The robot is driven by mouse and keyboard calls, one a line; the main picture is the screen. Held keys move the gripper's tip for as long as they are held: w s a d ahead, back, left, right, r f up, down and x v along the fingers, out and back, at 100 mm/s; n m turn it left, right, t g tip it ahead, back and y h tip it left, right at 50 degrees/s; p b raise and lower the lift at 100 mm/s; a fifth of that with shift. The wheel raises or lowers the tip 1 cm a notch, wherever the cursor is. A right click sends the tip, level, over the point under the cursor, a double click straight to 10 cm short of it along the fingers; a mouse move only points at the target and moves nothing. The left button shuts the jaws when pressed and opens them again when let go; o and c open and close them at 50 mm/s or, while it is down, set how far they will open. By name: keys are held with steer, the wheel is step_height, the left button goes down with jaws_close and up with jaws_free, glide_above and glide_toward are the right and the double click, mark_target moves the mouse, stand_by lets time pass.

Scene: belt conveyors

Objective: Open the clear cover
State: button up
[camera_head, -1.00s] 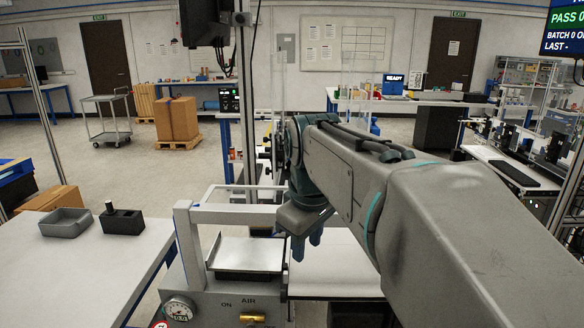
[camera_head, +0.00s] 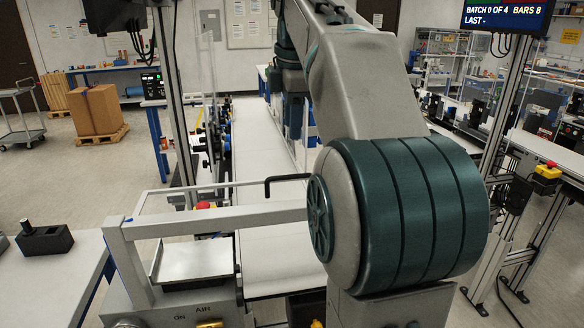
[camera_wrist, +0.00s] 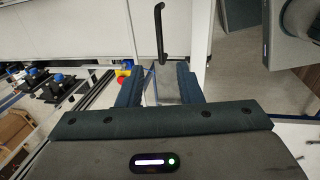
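A black bar handle (camera_head: 285,182) shows in the head view above the white belt, left of my large arm joint. It also shows in the wrist view (camera_wrist: 160,32), beyond my fingertips and apart from them. The clear cover itself is hard to make out; I cannot tell its outline or whether it is shut. My gripper (camera_wrist: 160,84) is open in the wrist view, its two blue-grey fingers apart with nothing clearly held between them. In the head view my gripper hangs over the far part of the belt, partly hidden by my arm.
A white conveyor belt (camera_head: 262,262) runs away from me. A grey frame (camera_head: 215,218) with a metal tray (camera_head: 195,262) stands at the near left. Cardboard boxes (camera_head: 96,108) sit on a pallet behind.

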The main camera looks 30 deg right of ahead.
mark_target(290, 176)
steer(key=f, duration=0.3)
steer(key=w+f, duration=0.1)
steer(key=f, duration=0.3)
steer(key=w+f+b, duration=0.1)
steer(key=f, duration=0.3)
steer(key=shift+w+d+f, duration=0.1)
steer(key=shift+d+f, duration=0.05)
steer(key=shift+d, duration=0.1)
steer(key=shift+c, duration=0.3)
jaws_close()
